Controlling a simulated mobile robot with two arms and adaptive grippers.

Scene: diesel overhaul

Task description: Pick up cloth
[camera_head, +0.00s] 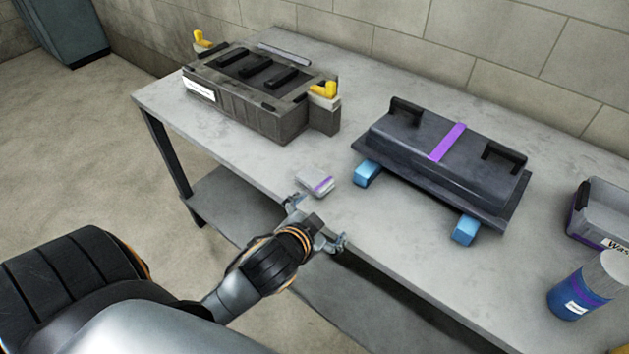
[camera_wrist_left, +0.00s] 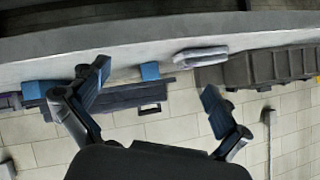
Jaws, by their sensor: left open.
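A small folded grey cloth (camera_head: 315,182) with a purple stripe lies on the workbench near its front edge. My left gripper (camera_head: 317,221) is open and empty at the bench's front edge, just short of the cloth and apart from it. The left wrist view looks upside down; in it the cloth (camera_wrist_left: 200,54) shows beyond and between the open fingers (camera_wrist_left: 155,82), nearer the right one. My right gripper is in neither view.
On the workbench (camera_head: 385,225), a dark grey engine block (camera_head: 240,105) with yellow-handled parts stands behind left. A dark cover (camera_head: 420,155) with a purple band rests on blue blocks (camera_head: 367,174) to the right. A grey bin (camera_head: 605,210) and blue bottle (camera_head: 582,290) stand far right.

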